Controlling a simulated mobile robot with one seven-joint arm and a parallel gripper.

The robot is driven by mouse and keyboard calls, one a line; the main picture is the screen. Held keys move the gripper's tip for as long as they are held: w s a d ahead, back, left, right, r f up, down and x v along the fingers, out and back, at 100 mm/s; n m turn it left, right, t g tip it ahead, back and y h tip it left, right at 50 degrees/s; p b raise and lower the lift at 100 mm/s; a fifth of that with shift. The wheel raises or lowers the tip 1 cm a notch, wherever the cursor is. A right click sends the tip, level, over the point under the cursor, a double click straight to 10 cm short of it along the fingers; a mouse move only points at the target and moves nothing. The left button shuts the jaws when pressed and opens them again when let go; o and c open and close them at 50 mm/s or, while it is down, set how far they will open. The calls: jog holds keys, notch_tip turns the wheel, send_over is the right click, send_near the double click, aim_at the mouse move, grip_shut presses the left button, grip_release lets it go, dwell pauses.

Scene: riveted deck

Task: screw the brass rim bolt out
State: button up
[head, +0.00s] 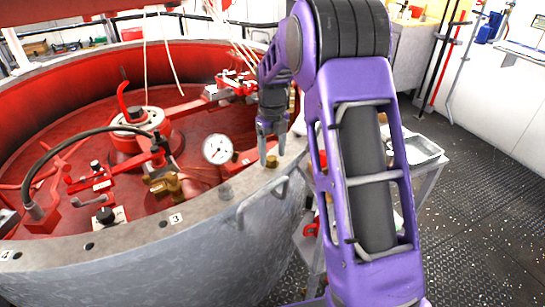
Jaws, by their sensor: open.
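The brass rim bolt (271,161) stands in the pale rim (205,197) of the big round vessel, at its right side. My gripper (272,152) points straight down over it. Its two grey fingers are open, one to the left and one to the right of the bolt head as seen here. I cannot tell whether either finger touches the brass. The bolt's shank is hidden in the rim.
Inside the red vessel are a white dial gauge (217,149), brass fittings (168,187) and a black hose (75,137). A grey handle (262,205) sticks out from the outer wall. A metal tray (422,150) stands at right.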

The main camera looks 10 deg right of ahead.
jog(key=shift+f, duration=0.5)
grip_shut()
jog(key=shift+r+n, duration=0.1)
jog(key=shift+n, duration=0.3)
